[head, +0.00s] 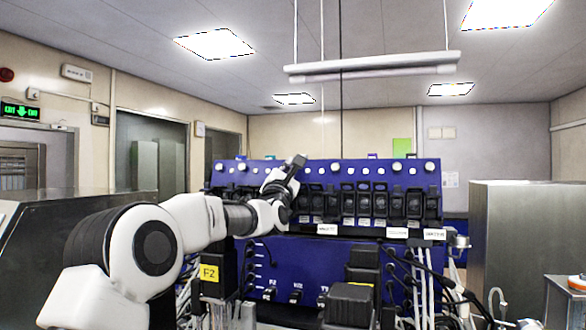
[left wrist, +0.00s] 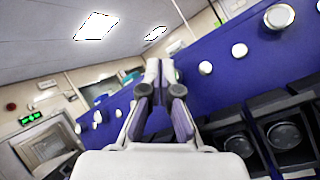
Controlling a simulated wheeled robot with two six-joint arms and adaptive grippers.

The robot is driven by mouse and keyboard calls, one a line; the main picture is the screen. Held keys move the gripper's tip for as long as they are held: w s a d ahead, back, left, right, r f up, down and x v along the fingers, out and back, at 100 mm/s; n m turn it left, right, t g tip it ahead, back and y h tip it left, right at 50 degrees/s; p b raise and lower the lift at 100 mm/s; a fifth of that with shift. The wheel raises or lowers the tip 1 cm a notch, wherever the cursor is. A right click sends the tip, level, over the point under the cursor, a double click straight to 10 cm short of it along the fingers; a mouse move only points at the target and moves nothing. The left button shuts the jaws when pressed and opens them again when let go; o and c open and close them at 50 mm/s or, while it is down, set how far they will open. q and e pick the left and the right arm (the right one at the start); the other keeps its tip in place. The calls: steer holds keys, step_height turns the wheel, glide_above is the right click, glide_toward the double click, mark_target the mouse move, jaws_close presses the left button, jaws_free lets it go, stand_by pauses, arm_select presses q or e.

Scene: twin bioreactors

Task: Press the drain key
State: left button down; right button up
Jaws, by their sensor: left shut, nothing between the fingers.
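My left gripper (head: 297,162) is shut and empty. It is raised in front of the upper part of the blue bioreactor panel (head: 330,262), near a row of round white knobs (head: 429,167). In the left wrist view the closed fingers (left wrist: 160,72) point along the blue panel, with white knobs (left wrist: 279,16) to their right. I cannot tell from these views which part is the drain key. White labels (head: 327,229) on the panel are too small to read surely. My right gripper is not in view.
A row of black pump-like units (head: 414,203) lines the panel below the knobs. Black boxes (head: 349,300) stand in front of it, with cables and tubes at the right. Steel cabinets stand at the left (head: 40,250) and right (head: 525,235). A lamp (head: 372,65) hangs above.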

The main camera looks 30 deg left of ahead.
arm_select(q)
steer(key=shift+w+f+p, duration=0.1)
steer(key=shift+w+p, duration=0.2)
steer(key=shift+w, duration=0.1)
stand_by(0.4)
steer(key=shift+s+d+r+b, duration=0.15)
steer(key=shift+s+r+b, duration=0.05)
steer(key=shift+s+b, duration=0.7)
